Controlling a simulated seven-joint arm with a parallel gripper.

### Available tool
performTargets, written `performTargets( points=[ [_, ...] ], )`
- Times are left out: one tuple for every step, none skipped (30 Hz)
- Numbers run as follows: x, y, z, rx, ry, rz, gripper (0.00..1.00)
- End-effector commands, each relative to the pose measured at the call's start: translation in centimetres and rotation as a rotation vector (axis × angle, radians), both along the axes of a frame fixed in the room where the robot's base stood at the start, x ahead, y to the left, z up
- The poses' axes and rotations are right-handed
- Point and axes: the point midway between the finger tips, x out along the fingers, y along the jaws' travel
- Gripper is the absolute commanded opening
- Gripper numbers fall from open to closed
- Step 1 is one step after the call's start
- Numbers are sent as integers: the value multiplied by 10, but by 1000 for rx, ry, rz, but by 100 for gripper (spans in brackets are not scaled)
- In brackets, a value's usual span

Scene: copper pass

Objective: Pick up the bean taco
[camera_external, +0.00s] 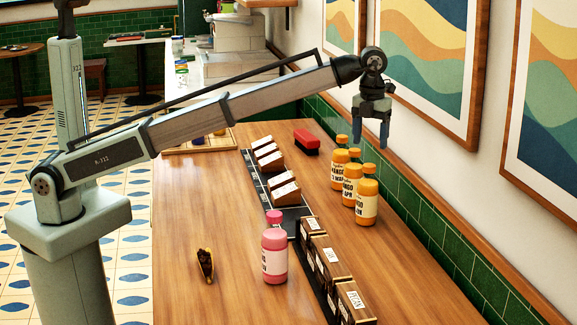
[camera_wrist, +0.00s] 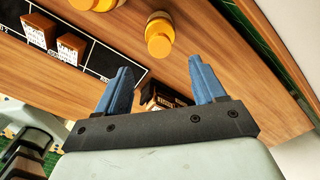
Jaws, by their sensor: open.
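The bean taco (camera_external: 205,265), a small folded yellow shell with dark filling, lies on the left part of the wooden counter in the external view. It does not show in the wrist view. My gripper (camera_external: 370,138) is raised above the right side of the counter, near the orange-yellow bottles and well to the right of the taco. Its two blue fingers are apart in the wrist view (camera_wrist: 160,66), with nothing held between them.
A pink bottle (camera_external: 274,257) stands right of the taco. Dark labelled boxes (camera_external: 328,262) and wooden blocks (camera_external: 284,188) line a black strip. Counter around the taco is clear.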

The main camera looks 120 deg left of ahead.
Motion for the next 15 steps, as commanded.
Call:
performTargets(
  points=[
    [-1,-5,-1,0,-1,22,69],
    [-2,-9,-1,0,-1,44,69],
    [-3,-16,-1,1,-2,80,69],
    [-4,-21,-2,1,-2,114,69],
    [-5,-27,-2,1,-3,154,69],
    [-6,-36,-3,1,-4,214,69],
    [-7,-43,-3,1,-5,261,69],
    [-9,-50,-4,2,-5,310,69],
    [-10,-60,-4,2,-7,376,69],
    [-11,-67,-5,2,-8,426,69],
    [-13,-73,-5,2,-9,476,69],
    [-15,-83,-5,1,-10,543,69],
    [-16,-90,-6,1,-11,592,69],
    [-17,-97,-6,1,-12,642,69],
    [-19,-105,-7,1,-13,709,69]
  ],
)
